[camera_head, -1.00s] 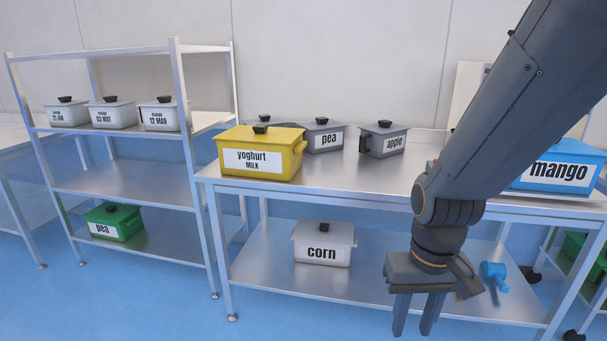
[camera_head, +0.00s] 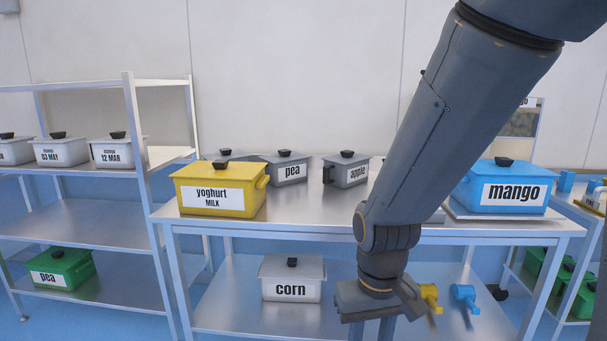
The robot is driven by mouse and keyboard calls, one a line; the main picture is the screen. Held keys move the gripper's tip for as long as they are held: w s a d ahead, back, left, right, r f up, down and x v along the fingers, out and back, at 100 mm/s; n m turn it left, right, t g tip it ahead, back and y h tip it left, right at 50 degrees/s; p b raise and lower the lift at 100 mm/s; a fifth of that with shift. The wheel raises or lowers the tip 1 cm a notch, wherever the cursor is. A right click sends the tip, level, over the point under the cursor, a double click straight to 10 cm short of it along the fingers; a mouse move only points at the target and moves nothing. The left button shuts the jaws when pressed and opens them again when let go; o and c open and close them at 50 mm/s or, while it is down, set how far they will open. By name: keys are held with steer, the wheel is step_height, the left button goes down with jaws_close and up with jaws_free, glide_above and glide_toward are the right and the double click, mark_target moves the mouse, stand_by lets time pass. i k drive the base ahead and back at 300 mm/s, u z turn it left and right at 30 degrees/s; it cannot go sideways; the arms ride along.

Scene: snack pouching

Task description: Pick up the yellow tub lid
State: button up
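The yellow tub (camera_head: 188,195) stands on the table top at left, with a white label reading "yoghurt MILK". Its yellow lid (camera_head: 205,171) sits on it, with a dark knob (camera_head: 225,152) on top. My gripper (camera_head: 372,333) hangs pointing down at the lower centre, in front of the table, well to the right of the tub and lower than it. Its two fingers are apart with nothing seen between them; their tips are cut off by the frame's bottom edge.
A "corn" tub (camera_head: 292,270), a yellow tool (camera_head: 430,297) and a blue tool (camera_head: 464,294) show lower. A shelf rack (camera_head: 70,222) stands left.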

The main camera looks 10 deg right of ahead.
mark_target(219, 169)
steer(key=z, duration=0.05)
steer(key=k, duration=0.6)
steer(key=u, duration=0.55)
steer(key=i, duration=0.5)
steer(key=u, duration=0.6)
steer(key=i, duration=1.45)
steer(key=z, duration=0.6)
